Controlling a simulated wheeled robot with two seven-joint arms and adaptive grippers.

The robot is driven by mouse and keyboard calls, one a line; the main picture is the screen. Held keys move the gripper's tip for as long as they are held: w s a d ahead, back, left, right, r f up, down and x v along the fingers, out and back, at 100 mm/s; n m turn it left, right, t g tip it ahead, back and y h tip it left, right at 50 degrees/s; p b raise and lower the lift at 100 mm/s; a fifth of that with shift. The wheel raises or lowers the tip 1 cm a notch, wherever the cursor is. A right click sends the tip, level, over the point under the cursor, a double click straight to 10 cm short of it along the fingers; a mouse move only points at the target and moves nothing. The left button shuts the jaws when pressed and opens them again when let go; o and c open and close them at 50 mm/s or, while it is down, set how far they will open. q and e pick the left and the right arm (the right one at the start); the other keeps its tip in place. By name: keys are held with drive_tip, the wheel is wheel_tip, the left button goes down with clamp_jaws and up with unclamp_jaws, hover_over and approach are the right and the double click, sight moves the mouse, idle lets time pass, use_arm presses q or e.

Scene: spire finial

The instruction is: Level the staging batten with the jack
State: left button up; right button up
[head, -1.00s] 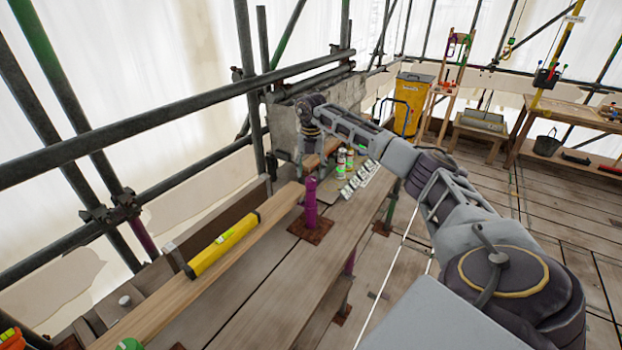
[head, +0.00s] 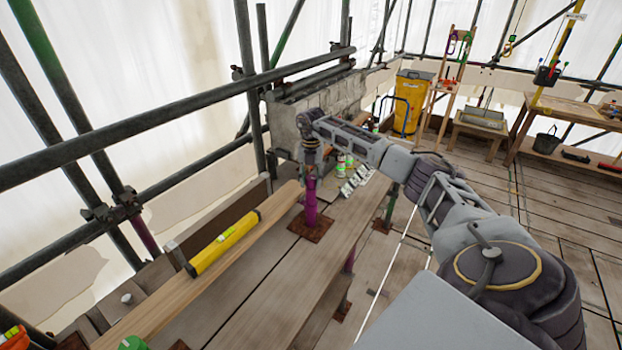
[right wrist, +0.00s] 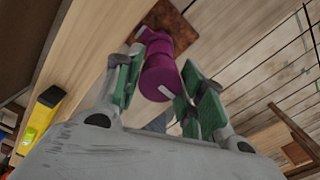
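The purple jack (head: 310,210) stands upright on a rusty square base plate (head: 318,232) on the planks. The staging batten (head: 165,300) is a long pale board running from the lower left to beside the jack. A yellow spirit level (head: 222,246) lies along it; its bubble is too small to read. My right gripper (head: 311,172) is above the jack, pointing down. In the right wrist view, its green-padded fingers (right wrist: 155,82) are apart on either side of the purple jack (right wrist: 160,75); I cannot tell whether they touch it. My left gripper is out of view.
Grey scaffold tubes (head: 180,120) cross the left side. A stone block (head: 320,105) stands behind the jack. Cans and white cards (head: 355,180) lie beyond my right wrist. A yellow bin (head: 410,103) and workbench (head: 570,115) stand at the back; the floor at right is mostly clear.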

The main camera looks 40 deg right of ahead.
drive_tip(key=c, duration=0.4)
drive_tip(key=shift+c, duration=0.2)
drive_tip(key=shift+n, duration=0.5)
